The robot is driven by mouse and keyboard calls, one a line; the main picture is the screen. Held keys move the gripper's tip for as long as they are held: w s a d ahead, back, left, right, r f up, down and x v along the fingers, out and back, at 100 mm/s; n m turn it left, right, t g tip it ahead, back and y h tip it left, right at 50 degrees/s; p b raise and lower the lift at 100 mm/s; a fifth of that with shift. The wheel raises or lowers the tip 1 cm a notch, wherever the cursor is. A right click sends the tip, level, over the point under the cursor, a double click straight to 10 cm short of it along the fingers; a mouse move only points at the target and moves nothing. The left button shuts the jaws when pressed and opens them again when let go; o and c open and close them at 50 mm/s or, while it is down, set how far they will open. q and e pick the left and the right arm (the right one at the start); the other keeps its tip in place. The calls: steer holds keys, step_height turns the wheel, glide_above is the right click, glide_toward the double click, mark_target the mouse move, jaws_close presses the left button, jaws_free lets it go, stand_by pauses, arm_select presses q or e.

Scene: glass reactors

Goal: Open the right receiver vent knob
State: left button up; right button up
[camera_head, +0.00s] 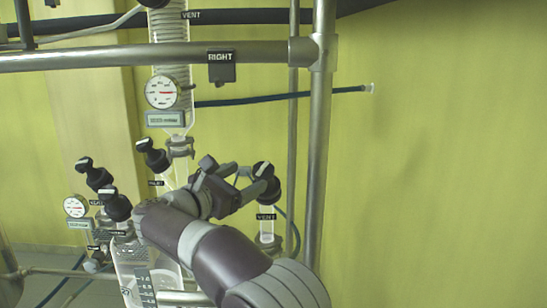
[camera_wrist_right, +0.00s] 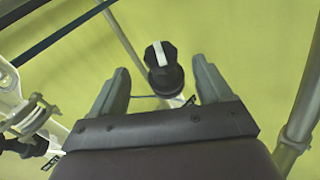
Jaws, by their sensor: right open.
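The black vent knob (camera_head: 263,170) with a white bar on its face tops a short glass tube with a VENT label (camera_head: 266,216), under the RIGHT sign's side of the frame. My right gripper (camera_head: 246,178) is open at the knob. In the right wrist view the knob (camera_wrist_right: 163,65) stands between the two grey fingers (camera_wrist_right: 160,82), with a visible gap on both sides. Its white bar points up and slightly left there. The head view does not show whether a finger touches the knob. My left gripper is not in view.
A black knob (camera_head: 153,155) and a gauge (camera_head: 161,92) are left of my gripper. More black knobs (camera_head: 118,205) and glassware (camera_head: 140,270) stand lower left. A metal post (camera_head: 319,150) rises close on the right. A RIGHT sign (camera_head: 221,57) hangs from the rail above.

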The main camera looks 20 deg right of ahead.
mark_target(261, 170)
steer(key=p+x, duration=0.4)
steer(key=x, duration=0.6)
steer(key=shift+w+d+f, duration=0.1)
steer(key=shift+w+f, duration=0.05)
steer(key=shift+v, duration=0.8)
steer(key=shift+c, duration=1.2)
steer(key=shift+d, duration=0.2)
steer(key=c, duration=0.7)
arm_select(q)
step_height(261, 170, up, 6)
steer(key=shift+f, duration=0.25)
arm_select(e)
steer(key=shift+w+a, duration=0.1)
